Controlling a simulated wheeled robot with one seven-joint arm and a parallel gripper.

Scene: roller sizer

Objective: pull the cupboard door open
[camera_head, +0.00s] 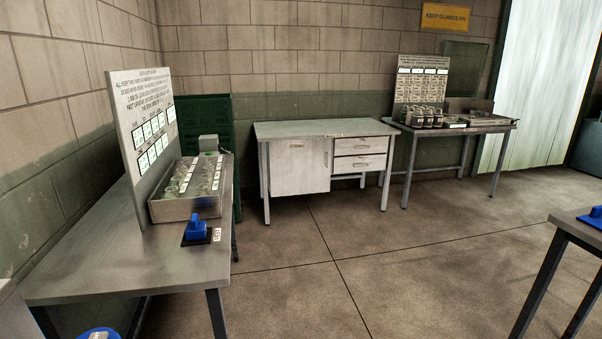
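The cupboard door (295,169) is a pale grey-white panel on the left half of the front of a workbench (320,128) against the back wall. It looks closed, flush with the front. A small vertical handle (326,159) shows near its right edge, and a small label or lock sits near its top. Two drawers (360,155) with handles are to the right of the door, both looking shut. My gripper is not in view.
A table (130,258) with a sign board and a tray stands at the left front. Another table (450,125) with jars and a board stands right of the bench. A table corner (580,228) juts in at the right. The floor (330,255) before the bench is clear.

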